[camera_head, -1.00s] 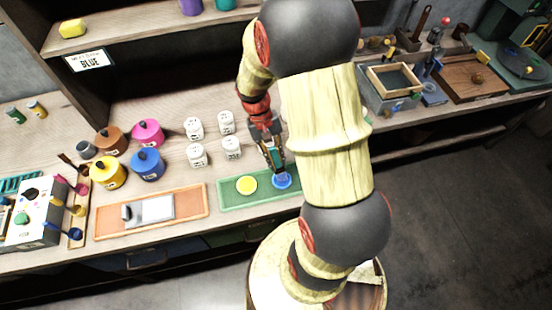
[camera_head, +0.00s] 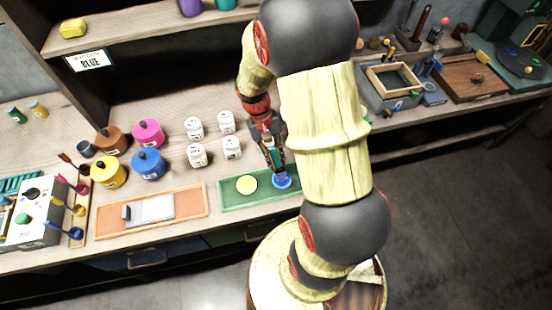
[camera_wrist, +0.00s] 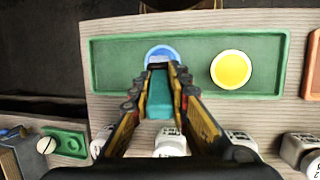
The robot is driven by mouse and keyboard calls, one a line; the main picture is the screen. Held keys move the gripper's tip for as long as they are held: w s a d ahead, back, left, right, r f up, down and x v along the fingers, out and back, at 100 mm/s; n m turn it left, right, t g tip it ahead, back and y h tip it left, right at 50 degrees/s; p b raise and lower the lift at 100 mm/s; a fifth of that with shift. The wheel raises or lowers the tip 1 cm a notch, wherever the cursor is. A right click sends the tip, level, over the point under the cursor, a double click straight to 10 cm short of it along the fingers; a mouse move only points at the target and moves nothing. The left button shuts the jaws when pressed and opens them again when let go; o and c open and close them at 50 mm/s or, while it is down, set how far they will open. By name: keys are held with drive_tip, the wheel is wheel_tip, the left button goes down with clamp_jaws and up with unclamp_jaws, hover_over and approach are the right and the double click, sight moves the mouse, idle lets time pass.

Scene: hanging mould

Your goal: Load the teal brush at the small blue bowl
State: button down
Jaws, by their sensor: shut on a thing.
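My gripper (camera_wrist: 160,78) is shut on the teal brush (camera_wrist: 159,100), which shows between the two fingers in the wrist view. The small blue bowl (camera_head: 282,181) sits at the right part of the green tray (camera_head: 230,204). It also shows in the wrist view (camera_wrist: 161,51), directly beyond the fingertips and the brush. The brush's far end is over or at the bowl's near edge; whether it touches what is inside cannot be told. In the head view my gripper (camera_head: 274,170) points down at the bowl.
A yellow dish (camera_head: 246,185) stands left of the blue bowl on the green tray. White jars (camera_head: 197,155) stand behind the tray, and coloured pots (camera_head: 148,163) stand further left. An orange tray (camera_head: 187,208) lies left. A sign (camera_head: 88,60) on the shelf reads BLUE.

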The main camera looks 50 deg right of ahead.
drive_tip(key=shift+r+p, duration=3.05)
drive_tip(key=shift+r, duration=0.45)
